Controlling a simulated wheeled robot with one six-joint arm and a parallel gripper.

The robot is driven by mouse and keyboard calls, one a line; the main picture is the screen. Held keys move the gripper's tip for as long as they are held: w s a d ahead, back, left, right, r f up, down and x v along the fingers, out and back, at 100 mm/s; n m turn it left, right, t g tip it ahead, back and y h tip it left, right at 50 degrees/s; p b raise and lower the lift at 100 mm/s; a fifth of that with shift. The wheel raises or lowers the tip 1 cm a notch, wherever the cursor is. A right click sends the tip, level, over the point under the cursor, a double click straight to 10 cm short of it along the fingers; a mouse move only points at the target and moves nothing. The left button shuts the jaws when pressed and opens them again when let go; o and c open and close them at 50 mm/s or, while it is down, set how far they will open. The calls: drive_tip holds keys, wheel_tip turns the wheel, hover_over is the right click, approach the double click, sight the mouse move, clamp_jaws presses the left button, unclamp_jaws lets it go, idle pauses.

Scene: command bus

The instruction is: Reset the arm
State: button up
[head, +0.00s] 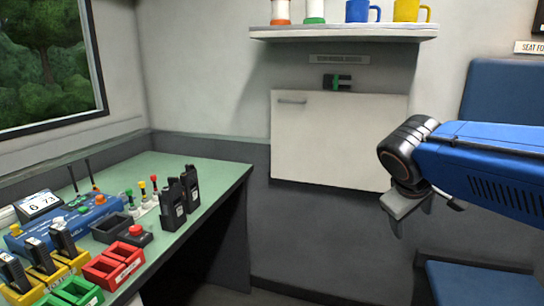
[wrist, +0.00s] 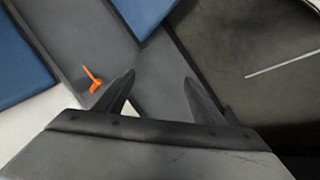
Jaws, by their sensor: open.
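My blue arm reaches in from the right in the head view. My gripper (head: 408,208) hangs at its end in the air, in front of the wall between the white cabinet and the blue seat. In the wrist view my gripper (wrist: 158,88) shows two dark fingers spread apart. Nothing is between them. The gripper is open and empty and touches nothing that I can see.
A green desk (head: 205,172) at the left holds radios (head: 172,203), a blue console (head: 70,222) and red trays (head: 112,265). A white cabinet (head: 335,140) hangs below a shelf (head: 345,32) with mugs. A blue seat (head: 478,283) stands at lower right.

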drive_tip(key=s+a+f+m+y, duration=0.1)
drive_tip(key=s+f+m+y, duration=0.1)
drive_tip(key=s+f, duration=0.4)
drive_tip(key=s+a+f+m+y, duration=0.2)
drive_tip(key=s+f+y, duration=0.1)
drive_tip(key=s+f, duration=0.4)
drive_tip(key=shift+s+a, duration=0.25)
drive_tip(key=shift+s, duration=0.75)
